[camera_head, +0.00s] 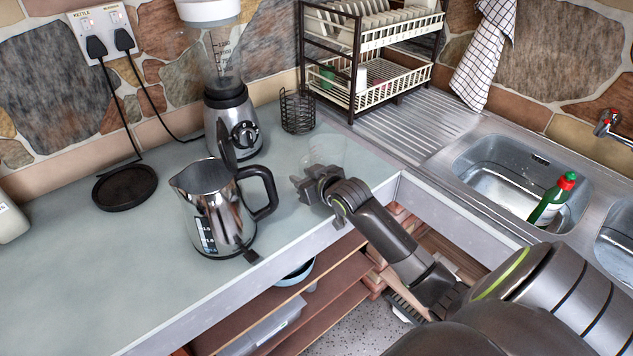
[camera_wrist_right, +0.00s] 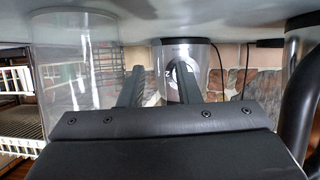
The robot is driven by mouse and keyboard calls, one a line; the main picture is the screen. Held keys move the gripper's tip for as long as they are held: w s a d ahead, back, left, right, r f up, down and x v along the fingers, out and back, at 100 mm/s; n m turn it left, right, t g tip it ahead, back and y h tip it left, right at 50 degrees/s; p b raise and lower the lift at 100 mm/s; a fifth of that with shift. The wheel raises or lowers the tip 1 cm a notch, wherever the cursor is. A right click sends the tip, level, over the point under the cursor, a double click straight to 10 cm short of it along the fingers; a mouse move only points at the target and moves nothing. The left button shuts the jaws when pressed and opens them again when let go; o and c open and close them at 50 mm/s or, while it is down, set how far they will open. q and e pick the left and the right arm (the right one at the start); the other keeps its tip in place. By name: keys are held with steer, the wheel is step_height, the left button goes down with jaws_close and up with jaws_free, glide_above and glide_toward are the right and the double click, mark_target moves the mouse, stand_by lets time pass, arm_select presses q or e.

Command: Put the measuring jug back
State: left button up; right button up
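The clear measuring jug (camera_head: 335,150) is faint and see-through on the counter, behind my right gripper in the head view. In the right wrist view, which is upside down, the clear jug (camera_wrist_right: 72,65) stands at the left on the counter. My right gripper (camera_head: 303,190) is low over the counter between the kettle and the jug. In the wrist view the right gripper's fingers (camera_wrist_right: 160,85) are apart with nothing held between them; the jug is beside the left finger. Whether they touch cannot be told. My left gripper is not in view.
A steel kettle (camera_head: 213,212) stands close left of the right gripper. A blender (camera_head: 232,122), a black wire holder (camera_head: 297,111) and a dish rack (camera_head: 372,60) stand behind. A sink (camera_head: 500,165) with a green bottle (camera_head: 551,199) is at right.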

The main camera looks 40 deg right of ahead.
steer(key=v, duration=1.1)
steer(key=shift+s, duration=0.2)
steer(key=shift+r, duration=0.15)
